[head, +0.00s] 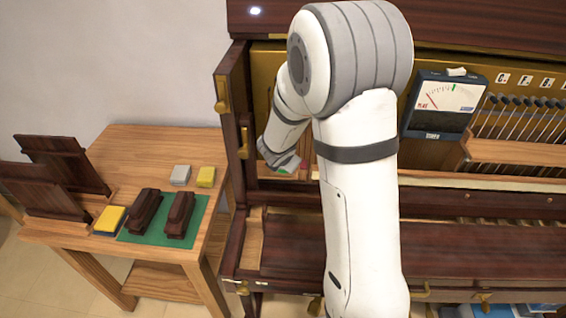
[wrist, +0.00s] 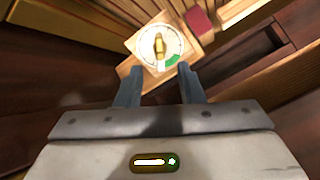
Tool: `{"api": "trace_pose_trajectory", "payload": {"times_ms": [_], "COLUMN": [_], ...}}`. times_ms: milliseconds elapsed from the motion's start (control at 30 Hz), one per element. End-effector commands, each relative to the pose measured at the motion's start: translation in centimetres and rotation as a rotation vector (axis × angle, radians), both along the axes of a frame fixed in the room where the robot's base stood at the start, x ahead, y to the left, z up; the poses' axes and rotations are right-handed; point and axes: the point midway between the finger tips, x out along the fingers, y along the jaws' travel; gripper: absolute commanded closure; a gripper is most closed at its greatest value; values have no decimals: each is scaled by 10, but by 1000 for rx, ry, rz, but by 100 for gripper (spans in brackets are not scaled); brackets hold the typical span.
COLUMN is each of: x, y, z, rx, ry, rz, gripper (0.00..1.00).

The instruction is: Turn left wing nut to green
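The wing nut (wrist: 159,46) is a small brass piece at the middle of a round white dial (wrist: 146,46) on a light wooden block. It stands nearly upright in the wrist view. The dial's green sector (wrist: 171,60) lies at its lower right, beside the nut's lower end. My gripper (wrist: 159,75) is open, its two grey fingers apart and empty. The fingertips are just short of the dial, on either side of the nut's line. In the head view my gripper (head: 285,165) is inside the piano's left end, and my arm hides most of that area.
A dark red block (wrist: 199,20) sits beside the dial. The piano's left side post (head: 232,110) stands close to my wrist. A gauge (head: 443,105) hangs at the right. A wooden table (head: 150,145) at the left holds dark blocks and sponges.

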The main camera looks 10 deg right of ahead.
Motion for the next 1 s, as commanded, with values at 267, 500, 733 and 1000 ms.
{"api": "trace_pose_trajectory", "payload": {"times_ms": [267,500,733,1000], "x": [0,4,9,13], "y": [1,-1,-2,-4], "z": [-1,-7,-12,-18], "rx": [0,-1,0,0], "ry": [-1,0,0,0], "rz": [1,1,0,0], "gripper": [65,65,65,65]}}
